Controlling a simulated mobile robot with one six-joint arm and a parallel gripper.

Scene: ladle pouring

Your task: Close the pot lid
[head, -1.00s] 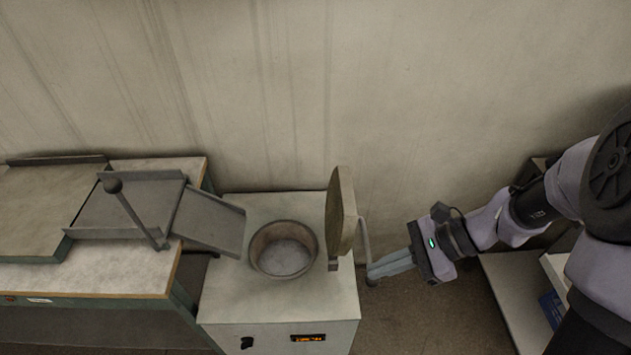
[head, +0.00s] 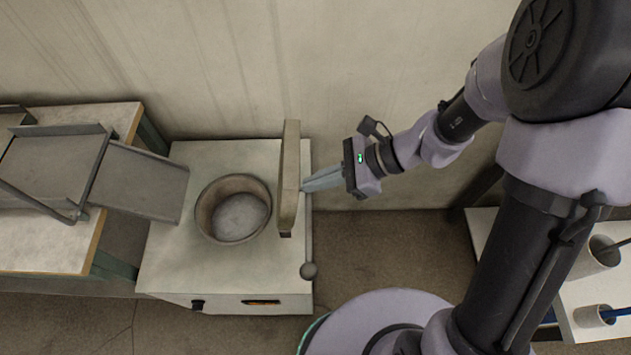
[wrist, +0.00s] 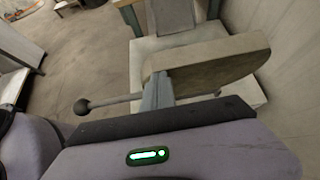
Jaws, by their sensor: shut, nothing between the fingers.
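The pot (head: 203,212) is a round metal bowl set in a white cabinet top, with its mouth uncovered. Its lid (head: 290,165) stands upright on edge at the pot's right side. It is a thick disc in the wrist view (wrist: 215,68). A rod handle with a dark ball knob (head: 309,270) sticks out from the lid; the knob also shows in the wrist view (wrist: 82,106). My gripper (head: 306,186) is shut and empty, right of the lid, pointing left. Its fingertips (wrist: 152,80) are at the lid's outer face; I cannot tell if they touch.
A metal chute (head: 145,180) slopes from the left bench (head: 45,240) towards the pot. The wall is close behind the cabinet (head: 180,270). A white table (head: 590,265) with cups is at the right. Open floor lies right of the cabinet.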

